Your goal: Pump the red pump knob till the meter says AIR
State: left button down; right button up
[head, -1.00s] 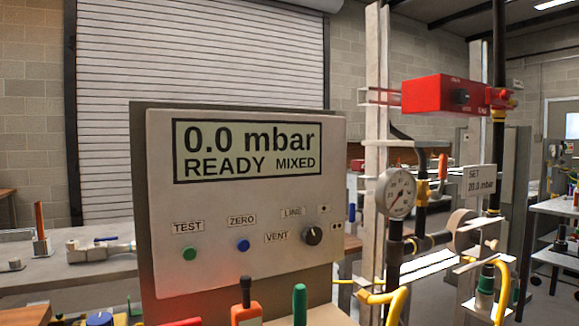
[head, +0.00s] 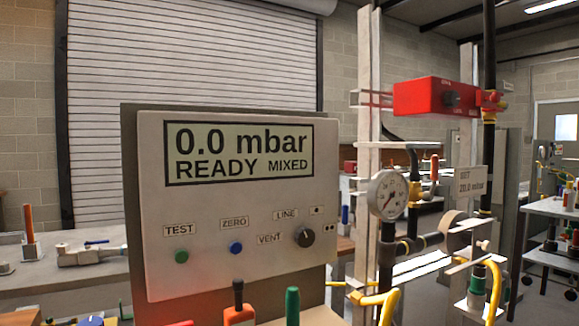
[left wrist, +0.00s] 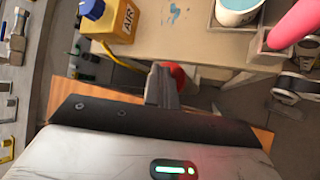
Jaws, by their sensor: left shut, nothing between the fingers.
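The meter (head: 240,155) is a pale panel facing me in the head view. Its display reads "0.0 mbar READY MIXED". A round red thing (left wrist: 177,74), possibly the red pump knob, shows partly behind my left gripper's fingers in the left wrist view. My left gripper (left wrist: 162,82) is shut and empty, just in front of that red thing in the picture; I cannot tell whether they touch. My right gripper is not in view.
A yellow bottle labelled AIR (left wrist: 110,18) and a white cup (left wrist: 237,10) stand near the gripper. A pink rod-like thing (left wrist: 295,25) is at the upper right. In the head view, a round gauge (head: 388,194) and a red box (head: 428,97) are right of the meter.

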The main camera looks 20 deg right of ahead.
pick_arm(q)
jog(key=shift+f, duration=0.2)
dwell(0.4)
jog(key=shift+f+p, duration=0.3)
jog(key=shift+p, duration=0.05)
jog(key=shift+s+f, duration=0.1)
